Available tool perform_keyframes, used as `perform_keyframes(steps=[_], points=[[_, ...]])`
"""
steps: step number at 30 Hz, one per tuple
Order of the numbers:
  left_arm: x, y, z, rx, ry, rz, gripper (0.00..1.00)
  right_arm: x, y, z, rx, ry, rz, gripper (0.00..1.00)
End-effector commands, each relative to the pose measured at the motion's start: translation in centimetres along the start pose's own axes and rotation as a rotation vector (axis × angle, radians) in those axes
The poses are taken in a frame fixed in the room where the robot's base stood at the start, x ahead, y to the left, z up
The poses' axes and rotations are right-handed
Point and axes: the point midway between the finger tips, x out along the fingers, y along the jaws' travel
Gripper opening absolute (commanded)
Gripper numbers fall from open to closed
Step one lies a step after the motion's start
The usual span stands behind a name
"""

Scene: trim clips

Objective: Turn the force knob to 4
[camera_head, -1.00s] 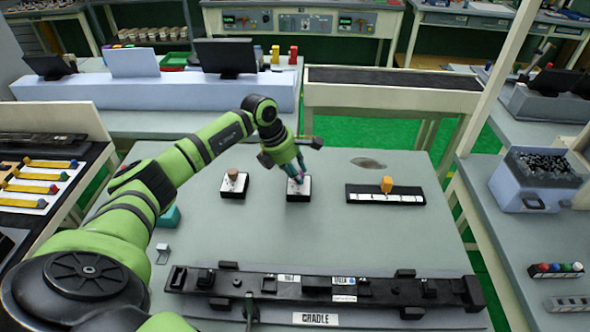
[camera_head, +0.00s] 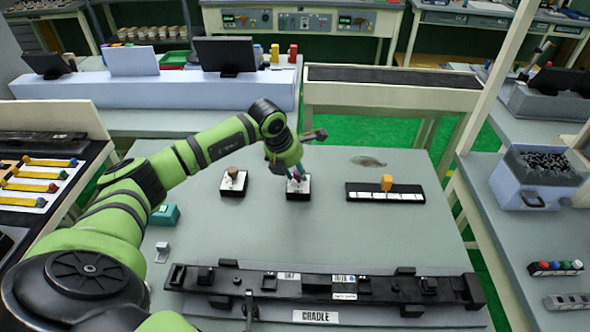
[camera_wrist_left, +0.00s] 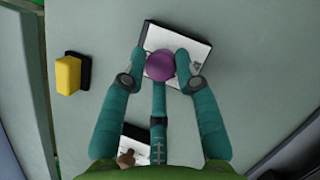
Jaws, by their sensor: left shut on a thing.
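A purple round knob (camera_wrist_left: 160,66) sits on a white-topped, black-edged box (camera_wrist_left: 201,58) in the left wrist view. In the head view that box (camera_head: 299,194) stands in the middle of the grey table. My left gripper (camera_wrist_left: 161,72) is shut on the purple knob, with teal fingers on either side of it. In the head view my left gripper (camera_head: 299,176) points down onto the box and hides most of the knob. The scale marks are too small to read. My right gripper is in neither view.
A box with a brown knob (camera_head: 233,177) stands left of the held knob. A long black cradle (camera_head: 320,286) lies along the front. The table between is clear.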

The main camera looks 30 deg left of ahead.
Motion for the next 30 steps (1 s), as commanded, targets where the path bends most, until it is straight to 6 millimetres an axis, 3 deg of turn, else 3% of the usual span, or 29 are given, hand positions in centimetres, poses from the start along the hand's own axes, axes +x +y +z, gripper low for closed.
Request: perform_keyframes(steps=[8,9,10,22,26,30], points=[[-0.2,-0.4,0.6,0.003,-0.017,-0.01,0.0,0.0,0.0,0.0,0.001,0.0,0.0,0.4],[-0.2,-0.4,0.6,0.003,-0.017,-0.009,0.43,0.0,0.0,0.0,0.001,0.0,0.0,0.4],[-0.2,-0.4,0.6,0.003,-0.017,-0.009,0.52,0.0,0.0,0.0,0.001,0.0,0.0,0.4],[-0.5,-0.1,0.3,0.002,-0.008,-0.002,0.52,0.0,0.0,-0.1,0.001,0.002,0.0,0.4],[-2.1,0.0,0.3,0.004,-0.01,-0.001,0.52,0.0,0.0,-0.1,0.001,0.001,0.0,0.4],[-5.1,-0.1,0.4,0.005,-0.011,0.0,0.52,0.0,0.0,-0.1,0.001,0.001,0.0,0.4]])
